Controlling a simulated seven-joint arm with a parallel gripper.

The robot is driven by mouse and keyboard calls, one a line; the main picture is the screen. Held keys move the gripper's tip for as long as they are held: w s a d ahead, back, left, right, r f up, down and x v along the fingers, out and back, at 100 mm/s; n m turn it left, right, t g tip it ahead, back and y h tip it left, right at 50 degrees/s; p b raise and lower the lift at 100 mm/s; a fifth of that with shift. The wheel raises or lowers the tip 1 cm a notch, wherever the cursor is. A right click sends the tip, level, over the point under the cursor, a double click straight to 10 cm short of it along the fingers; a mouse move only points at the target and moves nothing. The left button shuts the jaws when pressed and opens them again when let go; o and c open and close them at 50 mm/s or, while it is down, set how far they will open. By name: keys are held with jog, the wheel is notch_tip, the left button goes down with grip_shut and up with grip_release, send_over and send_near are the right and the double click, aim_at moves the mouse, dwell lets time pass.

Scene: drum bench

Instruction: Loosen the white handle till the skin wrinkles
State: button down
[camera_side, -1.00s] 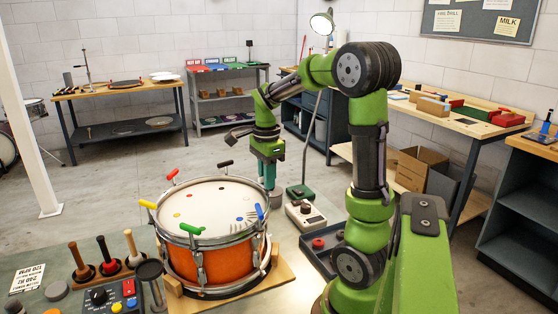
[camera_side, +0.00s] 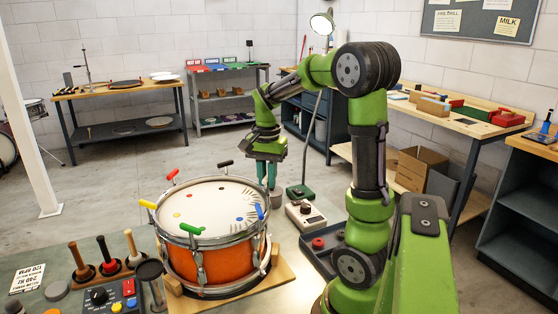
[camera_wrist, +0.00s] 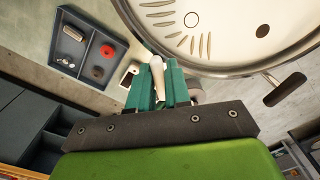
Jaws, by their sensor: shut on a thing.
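The orange drum (camera_side: 215,263) stands on a wooden cradle, its pale skin (camera_side: 208,200) facing up. My gripper (camera_side: 267,180) points down at the drum's far right rim. In the wrist view its teal fingers (camera_wrist: 158,84) are shut on the white handle (camera_wrist: 154,63), whose pale end shows between them. The side view hides this handle behind my fingers. Short wrinkle marks (camera_wrist: 194,43) show on the skin near the white handle in the wrist view. Small dark marks also show on the skin's right side in the side view.
Other rim handles are red (camera_side: 172,174), black (camera_side: 226,164), yellow (camera_side: 148,204), green (camera_side: 192,229) and blue (camera_side: 259,211). Mallets (camera_side: 105,255) stand at left.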

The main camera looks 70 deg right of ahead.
jog(key=shift+r, duration=0.1)
dwell(0.5)
jog(key=c, duration=1.2)
grip_release()
jog(key=shift+o, duration=0.2)
notch_tip(320, 180, up, 17)
